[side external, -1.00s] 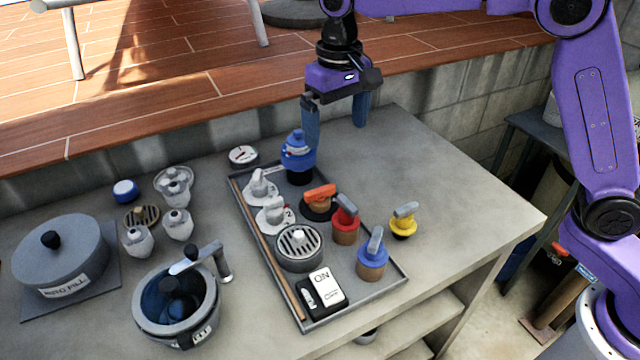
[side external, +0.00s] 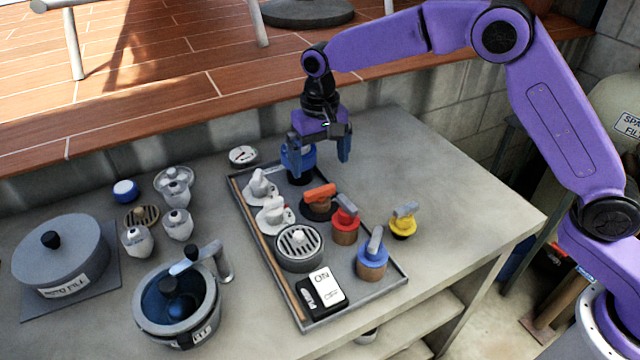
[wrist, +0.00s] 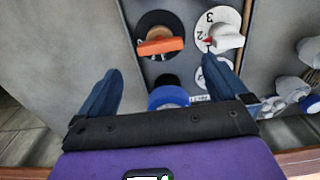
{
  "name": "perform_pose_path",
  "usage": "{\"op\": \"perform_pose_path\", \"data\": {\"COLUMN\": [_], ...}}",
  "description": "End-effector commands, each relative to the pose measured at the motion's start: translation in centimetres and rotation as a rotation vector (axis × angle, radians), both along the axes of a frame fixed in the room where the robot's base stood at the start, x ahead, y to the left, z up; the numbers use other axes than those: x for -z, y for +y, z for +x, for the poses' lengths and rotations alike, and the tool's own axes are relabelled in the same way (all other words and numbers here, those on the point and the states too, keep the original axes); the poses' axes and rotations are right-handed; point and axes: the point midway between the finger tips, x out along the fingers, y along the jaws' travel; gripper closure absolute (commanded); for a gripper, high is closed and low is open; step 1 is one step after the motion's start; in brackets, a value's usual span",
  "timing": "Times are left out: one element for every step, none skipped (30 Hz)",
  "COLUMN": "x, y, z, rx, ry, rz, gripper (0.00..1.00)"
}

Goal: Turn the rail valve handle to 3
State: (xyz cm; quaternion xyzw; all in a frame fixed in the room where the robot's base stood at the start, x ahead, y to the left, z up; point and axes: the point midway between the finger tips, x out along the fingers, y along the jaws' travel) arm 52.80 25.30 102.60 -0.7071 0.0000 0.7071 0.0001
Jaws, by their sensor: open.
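Two white numbered dials with white lever handles sit at the left back of the grey tray (side external: 385,292): a rear dial handle (side external: 258,185) and a front one (side external: 273,209). I cannot tell from labels which is the rail valve. In the wrist view, one dial (wrist: 212,18) shows a 3 and a 2, and its white handle (wrist: 229,40) has a red tip near the 2. The other dial (wrist: 218,72) is partly hidden by a finger. My gripper (side external: 320,166) is open and empty over the tray's back end, fingers down, beside the blue-topped knob (side external: 297,158).
An orange handle (side external: 320,194) stands close to the dials, with red (side external: 346,208), blue (side external: 374,250) and yellow (side external: 404,215) handles to the right. A round grille (side external: 299,240) and switch block (side external: 322,290) are nearer.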

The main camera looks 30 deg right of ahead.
Motion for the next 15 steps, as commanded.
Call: {"op": "perform_pose_path", "data": {"x": [1.1,1.6,2.4,2.9,3.4,4.1,4.6,5.0,5.5,5.9,6.2,6.5,6.7,6.9,7.2], "y": [-0.1,-0.1,-0.1,-0.1,0.0,-0.1,-0.1,-0.1,-0.1,0.0,0.0,0.0,0.0,0.0,0.0], "z": [-0.1,-0.1,-0.1,-0.1,-0.1,-0.1,-0.1,-0.1,-0.1,-0.1,-0.1,-0.1,-0.1,-0.1,-0.1], "rx": [0.0,0.0,0.0,0.0,-0.001,0.0,0.0,0.0,0.0,0.0,-0.001,-0.001,-0.001,0.0,0.0], "ry": [0.005,0.004,0.004,0.004,0.004,0.003,0.004,0.003,0.003,0.003,0.003,0.002,0.001,0.001,0.002], "rz": [-0.003,-0.002,-0.003,-0.002,-0.002,-0.002,-0.002,-0.002,-0.002,-0.002,-0.002,-0.001,-0.001,-0.001,-0.001], "gripper": [0.0,0.0,0.0,0.0,0.0,0.0,0.0,0.0,0.0,0.0,0.0,0.0,0.0,0.0,0.0]}}
